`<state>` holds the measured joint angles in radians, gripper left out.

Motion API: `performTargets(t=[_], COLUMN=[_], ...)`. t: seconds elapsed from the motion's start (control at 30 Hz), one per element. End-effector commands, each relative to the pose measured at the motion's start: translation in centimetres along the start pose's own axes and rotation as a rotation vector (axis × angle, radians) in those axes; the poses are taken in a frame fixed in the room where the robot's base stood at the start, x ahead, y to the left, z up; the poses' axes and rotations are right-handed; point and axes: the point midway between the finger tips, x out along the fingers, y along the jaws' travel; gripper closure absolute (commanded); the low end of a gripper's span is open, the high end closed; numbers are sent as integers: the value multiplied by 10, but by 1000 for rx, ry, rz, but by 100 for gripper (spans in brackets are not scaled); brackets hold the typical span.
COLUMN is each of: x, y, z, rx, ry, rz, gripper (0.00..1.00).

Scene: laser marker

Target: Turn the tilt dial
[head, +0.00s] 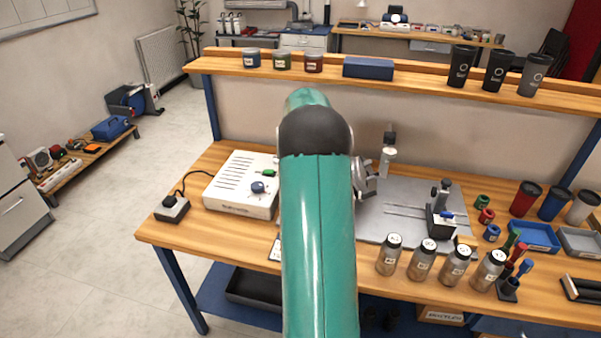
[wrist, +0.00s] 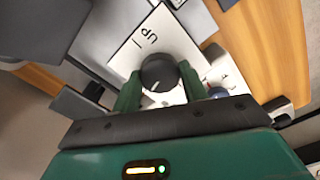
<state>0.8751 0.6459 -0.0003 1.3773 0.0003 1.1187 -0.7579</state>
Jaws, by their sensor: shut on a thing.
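In the wrist view a round black dial (wrist: 158,71) with a white pointer line sits by a white plate (wrist: 150,42) marked "UP". My gripper (wrist: 159,82) has its two green fingers on either side of the dial, shut on it. The pointer line points down and slightly left in that view. In the head view my green arm hides the dial and my gripper. The grey laser marker bed (head: 410,190) shows to the right of my arm, with a small upright head (head: 389,142) behind.
Several metal bottles (head: 421,260) line the bench's front right. A shelf (head: 420,85) with cups and jars runs behind. Colored rings and trays crowd the right.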

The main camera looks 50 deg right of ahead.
Motion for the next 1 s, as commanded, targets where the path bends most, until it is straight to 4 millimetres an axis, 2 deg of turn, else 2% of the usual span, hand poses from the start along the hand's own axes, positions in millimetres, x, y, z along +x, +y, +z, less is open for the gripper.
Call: performTargets(t=[1.0], x=[-1], y=[0], z=[-1], rx=[964], ry=[2], rz=[1], gripper=[80])
